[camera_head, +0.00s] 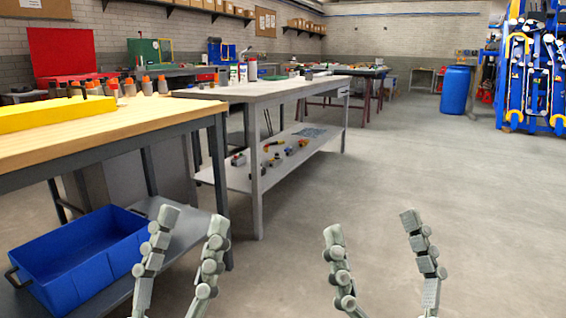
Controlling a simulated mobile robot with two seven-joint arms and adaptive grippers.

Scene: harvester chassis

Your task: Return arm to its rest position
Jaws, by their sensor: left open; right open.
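My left gripper (187,228) shows at the bottom left of the head view, its two grey segmented fingers pointing up and spread apart. It is open and empty, in front of the lower shelf and beside the blue crate in the picture. My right gripper (373,228) shows at the bottom, right of the middle. Its two fingers are spread wide, with only bare floor seen between them. My arms behind the grippers are cut off by the bottom edge.
A wooden-topped bench (110,128) stands at the left, with a blue crate (55,290) on its lower shelf. A grey workbench (270,92) stands behind it. A blue barrel (455,90) and blue rack are far right. The concrete floor (440,180) at the right is clear.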

